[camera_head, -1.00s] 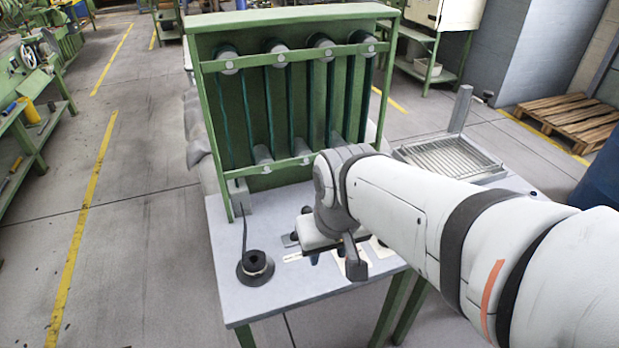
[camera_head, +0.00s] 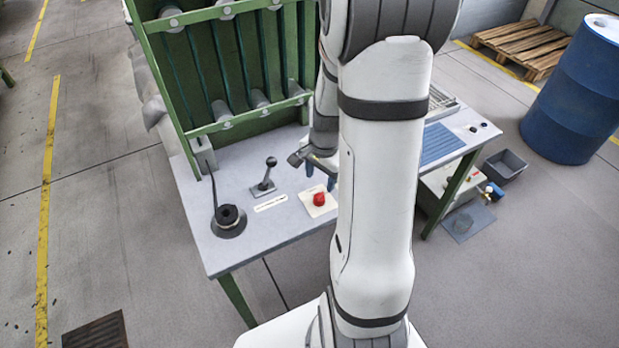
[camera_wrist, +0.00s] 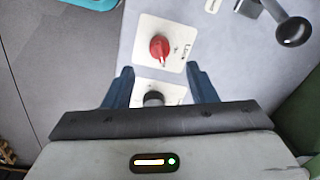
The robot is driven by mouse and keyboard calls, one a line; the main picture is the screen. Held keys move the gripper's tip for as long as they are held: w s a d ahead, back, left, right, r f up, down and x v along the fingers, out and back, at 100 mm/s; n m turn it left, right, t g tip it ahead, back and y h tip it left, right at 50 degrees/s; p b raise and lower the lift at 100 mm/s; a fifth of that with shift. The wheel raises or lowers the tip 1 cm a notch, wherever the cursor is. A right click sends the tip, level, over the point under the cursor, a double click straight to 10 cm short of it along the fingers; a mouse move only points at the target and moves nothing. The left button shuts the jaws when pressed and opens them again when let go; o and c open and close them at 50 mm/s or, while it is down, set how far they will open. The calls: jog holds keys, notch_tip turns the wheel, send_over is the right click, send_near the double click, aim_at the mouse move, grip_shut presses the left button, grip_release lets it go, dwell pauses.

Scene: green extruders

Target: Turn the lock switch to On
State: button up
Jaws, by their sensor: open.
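The lock switch is a red rotary knob (camera_wrist: 160,47) on a white plate labelled "Lock". In the head view, the red knob (camera_head: 319,199) sits near the front of the grey tabletop (camera_head: 262,222). My gripper (camera_wrist: 159,68) is open and empty, its blue fingers spread wide. The red knob lies just beyond the fingertips in the wrist view, apart from them. In the head view, my gripper (camera_head: 321,175) is behind the red knob, partly hidden by my arm. Which position the switch is set to is too small to tell.
A black knob (camera_wrist: 153,98) on another white plate lies between the fingers in the wrist view. A black-balled lever (camera_head: 268,172) and a black round spool-like part (camera_head: 228,216) stand left of the red knob. A green frame (camera_head: 228,122) rises behind.

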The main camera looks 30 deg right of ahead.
aim_at(320, 195)
jog(key=shift+d+f, duration=0.2)
jog(key=shift+f, duration=0.55)
jog(key=f, duration=0.6)
jog(key=shift+w+f, duration=0.25)
jog(key=shift+f, duration=0.15)
jog(key=shift+c, duration=0.5)
